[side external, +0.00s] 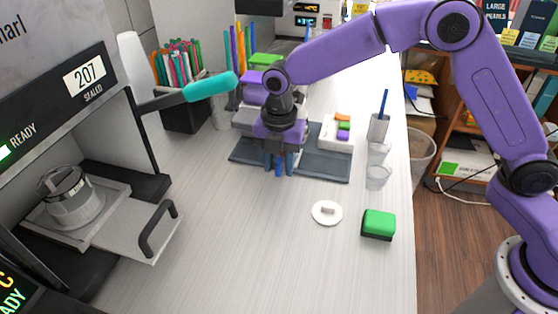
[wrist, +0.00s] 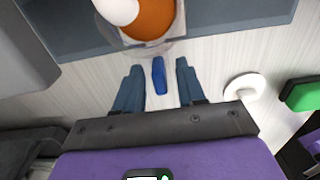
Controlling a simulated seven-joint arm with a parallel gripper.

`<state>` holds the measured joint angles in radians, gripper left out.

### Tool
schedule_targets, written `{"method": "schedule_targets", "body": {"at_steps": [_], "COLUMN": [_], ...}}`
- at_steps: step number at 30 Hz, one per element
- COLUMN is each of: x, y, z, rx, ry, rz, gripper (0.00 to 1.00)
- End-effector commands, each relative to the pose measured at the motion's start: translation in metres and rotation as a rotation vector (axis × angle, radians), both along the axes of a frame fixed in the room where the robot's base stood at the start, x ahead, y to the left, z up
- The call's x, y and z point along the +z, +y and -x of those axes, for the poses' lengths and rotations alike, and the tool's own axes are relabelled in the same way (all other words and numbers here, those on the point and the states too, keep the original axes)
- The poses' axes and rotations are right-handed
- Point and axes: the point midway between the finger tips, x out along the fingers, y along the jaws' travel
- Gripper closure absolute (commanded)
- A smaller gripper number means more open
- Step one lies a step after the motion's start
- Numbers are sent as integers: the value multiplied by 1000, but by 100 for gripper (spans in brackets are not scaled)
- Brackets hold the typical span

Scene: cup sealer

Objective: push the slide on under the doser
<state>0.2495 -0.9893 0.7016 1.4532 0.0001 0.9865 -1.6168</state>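My gripper (side external: 278,165) points down at the near edge of the dark mat in the side view. Its fingers are apart in the wrist view (wrist: 159,66). A bright blue tab (wrist: 158,76), which looks like the slide's handle, stands between them, with a gap on each side. A cup with orange-brown contents (wrist: 152,22) is just beyond the tab, partly under a white rounded part (wrist: 115,8). A grey and purple unit (side external: 245,118), apparently the doser, stands behind my gripper. My gripper hides much of it and the slide's body in the side view.
The sealer's tray with a black handle (side external: 158,230) juts out at the left. A teal-gripped lever (side external: 210,86) reaches toward the unit. A white disc (side external: 327,212), green block (side external: 378,224) and clear cups (side external: 378,176) are at the right. The front middle counter is clear.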

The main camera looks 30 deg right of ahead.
Motion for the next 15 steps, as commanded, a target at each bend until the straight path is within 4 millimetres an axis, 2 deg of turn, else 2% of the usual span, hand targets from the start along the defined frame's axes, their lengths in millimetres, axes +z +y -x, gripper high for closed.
{"method": "schedule_targets", "body": {"at_steps": [2, 3, 5, 6, 7, 15], "x": [0, 0, 0, 0, 0, 0], "y": [0, 0, 0, 0, 0, 5], "z": [0, 0, 0, 0, 0, -5], "rx": [0, 0, 0, 0, 0, 0], "ry": [0, 0, 0, 0, 0, 0], "rz": [0, 0, 0, 0, 0, 0], "gripper": [61, 64, 83, 96, 100, 100]}}
